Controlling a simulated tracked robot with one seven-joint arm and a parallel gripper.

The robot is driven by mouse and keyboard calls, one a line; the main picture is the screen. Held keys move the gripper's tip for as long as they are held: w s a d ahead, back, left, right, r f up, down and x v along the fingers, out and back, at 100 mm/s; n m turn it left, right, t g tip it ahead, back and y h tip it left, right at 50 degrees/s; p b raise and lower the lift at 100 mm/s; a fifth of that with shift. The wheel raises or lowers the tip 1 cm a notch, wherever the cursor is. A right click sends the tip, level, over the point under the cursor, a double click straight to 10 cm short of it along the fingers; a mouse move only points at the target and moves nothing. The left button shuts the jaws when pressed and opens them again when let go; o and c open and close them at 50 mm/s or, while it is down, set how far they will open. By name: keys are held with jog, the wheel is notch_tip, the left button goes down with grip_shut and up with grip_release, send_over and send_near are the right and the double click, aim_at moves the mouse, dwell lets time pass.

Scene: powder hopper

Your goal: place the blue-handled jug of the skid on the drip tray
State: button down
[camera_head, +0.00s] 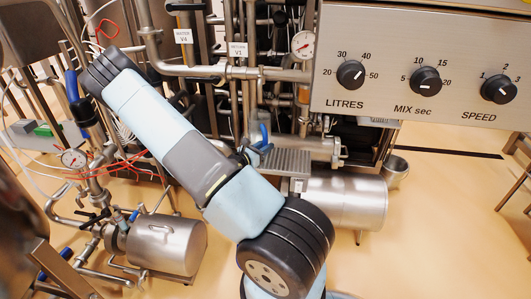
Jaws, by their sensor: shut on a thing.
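The jug's blue handle (264,136) shows near the middle of the picture, just right of my arm. The jug's body is hard to make out there. My gripper (246,155) is mostly hidden behind my arm; a small dark part of it shows against the blue handle. It is shut on the jug. The drip tray (288,162) is a grey ribbed plate just to the right of and below the handle. I cannot tell whether the jug touches the tray.
A control panel (420,95) with three black knobs overhangs the upper right. A steel cylinder (345,203) lies below the tray, and a steel pot (396,172) stands to its right. A steel motor housing (167,244) and pipes crowd the left. Tan floor is clear at lower right.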

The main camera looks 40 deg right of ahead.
jog(key=shift+w+d+f, duration=0.1)
jog(key=shift+d+f, duration=0.25)
jog(key=shift+f, duration=1.5)
jog(key=c, duration=0.9)
grip_release()
